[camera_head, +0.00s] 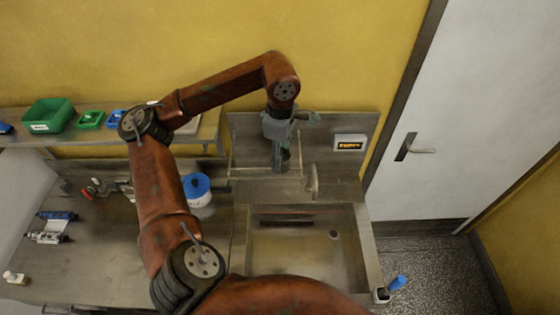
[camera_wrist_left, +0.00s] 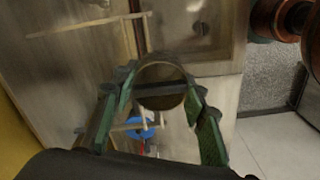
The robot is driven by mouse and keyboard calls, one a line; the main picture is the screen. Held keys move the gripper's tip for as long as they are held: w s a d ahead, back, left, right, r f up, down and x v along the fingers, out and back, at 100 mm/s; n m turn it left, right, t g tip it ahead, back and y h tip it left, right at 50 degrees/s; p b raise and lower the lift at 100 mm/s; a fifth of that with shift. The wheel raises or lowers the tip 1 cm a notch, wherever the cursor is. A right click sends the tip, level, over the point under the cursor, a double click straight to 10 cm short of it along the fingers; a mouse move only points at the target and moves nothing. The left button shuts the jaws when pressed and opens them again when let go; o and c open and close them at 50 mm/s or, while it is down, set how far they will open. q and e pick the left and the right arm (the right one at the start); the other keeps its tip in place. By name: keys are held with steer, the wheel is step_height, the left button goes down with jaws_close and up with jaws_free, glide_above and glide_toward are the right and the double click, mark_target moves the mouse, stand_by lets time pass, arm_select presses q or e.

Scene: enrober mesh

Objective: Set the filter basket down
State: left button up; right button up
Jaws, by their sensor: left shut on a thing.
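My left gripper (camera_head: 281,160) reaches down from above over the back edge of the sink. In the left wrist view its two green-padded fingers (camera_wrist_left: 157,125) stand apart on either side of a round, dull metal piece, which I take for the filter basket (camera_wrist_left: 162,85). A dark bar crosses between the fingers at its edge. The gripper is shut on it. My right gripper is not in view.
The steel sink basin (camera_head: 300,249) is open below the gripper. A blue-topped white container (camera_head: 197,188) stands on the counter to the left. A shelf behind carries a green bin (camera_head: 48,115). A small display (camera_head: 349,143) is at the back right.

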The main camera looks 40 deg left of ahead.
arm_select(q)
steer(key=w+a+f+p, duration=0.2)
steer(key=w+f, duration=0.1)
steer(key=f, duration=0.4)
steer(key=shift+a+f+p, duration=0.15)
steer(key=shift+f+p, duration=0.2)
steer(key=shift+f, duration=0.05)
steer(key=shift+f, duration=0.1)
steer(key=shift+f, duration=0.15)
steer(key=o, duration=1.1)
steer(key=shift+o, duration=0.2)
steer(key=shift+r, duration=0.25)
